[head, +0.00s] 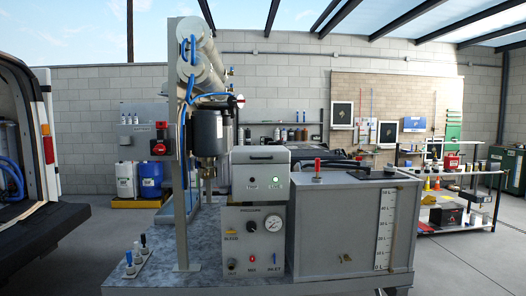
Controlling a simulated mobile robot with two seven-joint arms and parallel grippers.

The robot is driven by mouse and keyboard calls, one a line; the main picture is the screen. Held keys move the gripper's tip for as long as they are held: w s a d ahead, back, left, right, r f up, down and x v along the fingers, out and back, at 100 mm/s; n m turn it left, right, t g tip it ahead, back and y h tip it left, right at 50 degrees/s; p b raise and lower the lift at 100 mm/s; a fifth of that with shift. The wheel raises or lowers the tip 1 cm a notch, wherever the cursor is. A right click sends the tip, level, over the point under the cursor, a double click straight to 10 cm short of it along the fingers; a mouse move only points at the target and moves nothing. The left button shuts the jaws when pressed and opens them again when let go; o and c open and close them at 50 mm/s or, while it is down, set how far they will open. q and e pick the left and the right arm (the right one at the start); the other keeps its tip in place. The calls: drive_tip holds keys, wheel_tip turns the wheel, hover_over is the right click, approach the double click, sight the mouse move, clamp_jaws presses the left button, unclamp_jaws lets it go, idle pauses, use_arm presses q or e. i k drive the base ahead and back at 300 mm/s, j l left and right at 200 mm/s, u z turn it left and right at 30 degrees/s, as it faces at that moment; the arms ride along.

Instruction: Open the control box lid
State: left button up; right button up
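The grey control box (238,217) stands on the front of the skid, left of a large grey tank. Its front panel carries a round pressure gauge (273,223), a black knob (253,226) and small fittings along the bottom. On top of it sits a lighter grey upper section, which looks like the lid (262,157). It appears closed, with a dark handle-like mark and two small round lamps on its front. Neither of my grippers shows in the head view.
The grey tank (335,238) with a level scale (386,229) and a red-handled valve (317,166) stands right of the box. A grey post (180,210) and a dark filter housing (206,132) stand left and behind. Small valves (130,263) line the skid's left edge.

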sight(240, 153)
drive_tip(key=i+l, duration=0.1)
drive_tip(key=i, duration=0.45)
drive_tip(key=i+l, duration=0.1)
drive_tip(key=i, duration=0.5)
